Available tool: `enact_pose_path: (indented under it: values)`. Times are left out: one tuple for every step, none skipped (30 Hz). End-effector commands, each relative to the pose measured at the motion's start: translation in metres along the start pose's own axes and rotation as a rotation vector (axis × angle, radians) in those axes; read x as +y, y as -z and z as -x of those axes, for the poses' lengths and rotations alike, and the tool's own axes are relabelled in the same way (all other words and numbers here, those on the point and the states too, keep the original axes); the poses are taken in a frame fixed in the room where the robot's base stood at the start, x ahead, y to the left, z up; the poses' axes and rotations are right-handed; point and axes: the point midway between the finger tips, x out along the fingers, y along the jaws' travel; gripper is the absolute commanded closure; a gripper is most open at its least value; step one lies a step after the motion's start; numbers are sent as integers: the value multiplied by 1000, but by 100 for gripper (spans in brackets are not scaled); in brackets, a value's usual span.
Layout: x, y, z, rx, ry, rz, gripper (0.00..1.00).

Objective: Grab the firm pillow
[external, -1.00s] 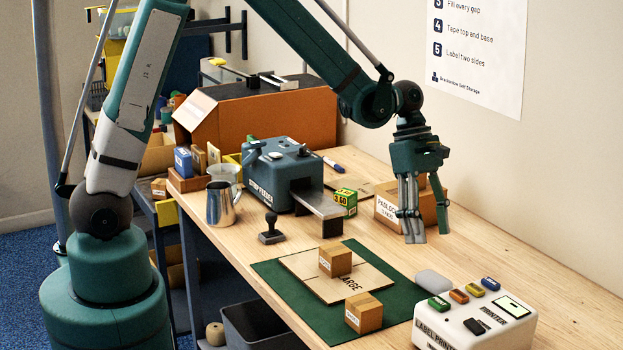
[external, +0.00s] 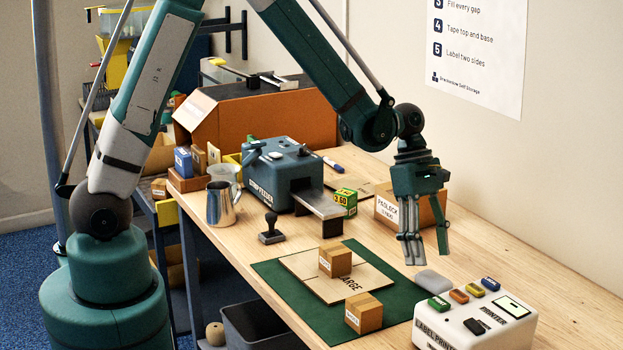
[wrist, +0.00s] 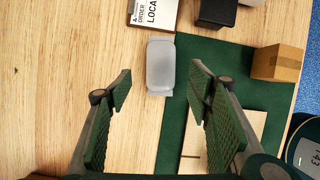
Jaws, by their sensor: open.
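A pale grey, rounded pillow-like block (external: 432,281) lies flat at the right corner of the green mat, just behind the label printer. It is the only thing I see that looks like a pillow; its firmness does not show. In the wrist view the grey pillow (wrist: 160,66) sits upper centre, partly over the mat's edge, ahead of the space between the fingers. My gripper (external: 428,250) is open and empty, pointing down above and behind the pillow. Its two spread fingers also show in the wrist view (wrist: 160,90), apart from the pillow.
The white label printer (external: 460,328) with small coloured blocks stands close in front. Small cardboard cubes (external: 335,262) (external: 364,313) are on the green mat (external: 275,274) side. A padlock-labelled carton (external: 388,212) stands behind my gripper. Bare wood (external: 520,262) lies to the right.

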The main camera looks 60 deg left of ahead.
Motion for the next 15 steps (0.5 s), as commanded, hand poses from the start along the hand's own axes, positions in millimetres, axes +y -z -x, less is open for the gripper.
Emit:
enact_pose_path:
  values:
    - [0, 0, -3, 0, 0, 0, 49]
    - [0, 0, -4, 0, 0, 0, 49]
    - [0, 0, -4, 0, 0, 0, 49]
    - [0, 0, -5, 0, 0, 0, 49]
    - [0, 0, -5, 0, 0, 0, 49]
    - [0, 0, -5, 0, 0, 0, 49]
    - [0, 0, -5, 0, 0, 0, 49]
    - [0, 0, -5, 0, 0, 0, 49]
    - [0, 0, -5, 0, 0, 0, 49]
    - [0, 0, -5, 0, 0, 0, 49]
    - [0, 0, -5, 0, 0, 0, 49]
    - [0, 0, -5, 0, 0, 0, 49]
    - [0, 0, -5, 0, 0, 0, 49]
    - [0, 0, -6, 0, 0, 0, 49]
    - [0, 0, -8, 0, 0, 0, 49]
